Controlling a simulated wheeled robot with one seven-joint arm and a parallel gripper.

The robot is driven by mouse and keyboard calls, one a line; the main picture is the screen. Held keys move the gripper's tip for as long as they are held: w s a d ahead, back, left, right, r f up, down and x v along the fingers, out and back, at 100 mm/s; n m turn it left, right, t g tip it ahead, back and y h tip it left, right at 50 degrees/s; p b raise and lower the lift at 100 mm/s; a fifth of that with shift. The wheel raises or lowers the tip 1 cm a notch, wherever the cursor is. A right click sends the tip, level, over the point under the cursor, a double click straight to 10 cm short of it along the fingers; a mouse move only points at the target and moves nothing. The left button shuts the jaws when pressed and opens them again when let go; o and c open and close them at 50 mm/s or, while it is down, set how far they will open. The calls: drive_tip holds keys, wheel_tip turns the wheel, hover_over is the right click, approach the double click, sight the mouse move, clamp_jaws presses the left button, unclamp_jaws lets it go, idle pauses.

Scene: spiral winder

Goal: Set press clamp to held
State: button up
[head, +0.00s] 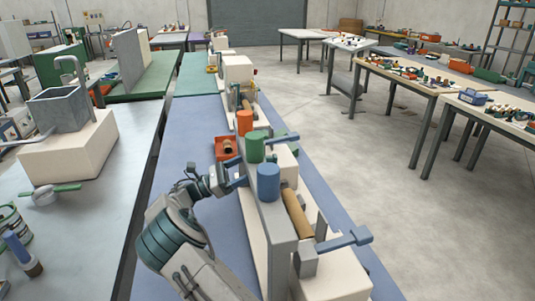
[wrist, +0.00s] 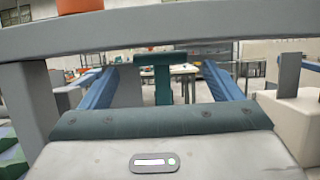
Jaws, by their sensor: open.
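The spiral winder stands on the blue bench, with a long grey beam (head: 277,240) and a brown tube (head: 296,212) beside it. A blue lever (head: 345,240) sticks out at its near end, and another blue arm (head: 283,138) shows farther back. I cannot tell which part is the press clamp. My gripper (head: 238,173) is at the left side of the beam, its blue fingers apart. In the wrist view a teal T-shaped part (wrist: 163,62) appears between the open fingers (wrist: 160,85); whether they touch it is unclear. A grey bar (wrist: 170,27) crosses above.
Orange (head: 244,122), green (head: 254,147) and blue (head: 268,182) cylinders stand along the top of the winder. A red bin (head: 226,148) sits left of it. A grey bench with a cream block (head: 70,148) is at the left. Open floor (head: 400,220) lies to the right.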

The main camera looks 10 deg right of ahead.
sight(268, 157)
drive_tip(key=p+x, duration=0.1)
drive_tip(key=x, duration=0.7)
drive_tip(key=shift+d, duration=0.1)
drive_tip(key=shift+c, duration=0.3)
